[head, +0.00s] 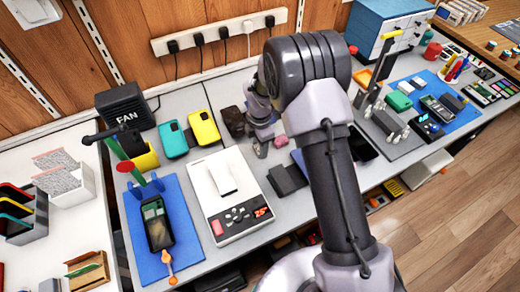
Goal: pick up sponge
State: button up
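My gripper (262,138) reaches down over the middle of the grey bench, partly hidden behind my own arm. Its fingers are too small and covered to tell whether they are open or shut. A small pink piece (280,141) lies at the gripper's right side; I cannot tell whether it touches the gripper or whether it is the sponge. A dark brown block (233,121) sits just left of the gripper. No other thing is clearly a sponge, and my arm hides part of the bench.
A white scale (228,200) with a red display stands left of my arm, a dark grey block (287,179) beside it. Teal (172,139) and yellow (203,128) phone cases lie behind. A blue mat (165,245) holds a phone. A black fan box (124,108) stands at back left.

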jog(key=c, duration=0.3)
jog(key=shift+r+p, duration=0.35)
jog(key=shift+r, duration=0.2)
jog(key=shift+c, duration=0.2)
jog(key=r+p, duration=0.1)
jog(key=r, duration=0.2)
jog(key=shift+s+d+p, duration=0.15)
jog(key=shift+s+p, duration=0.2)
jog(key=shift+p, duration=0.05)
jog(key=s+d+p, duration=0.1)
jog(key=s+d, duration=0.1)
jog(key=s, duration=0.2)
jog(key=s+d+p, duration=0.1)
jog(key=s+d, duration=0.1)
jog(key=s, duration=0.3)
jog(key=s+d+r+p, duration=0.1)
jog(key=s+d, duration=0.1)
jog(key=s, duration=0.3)
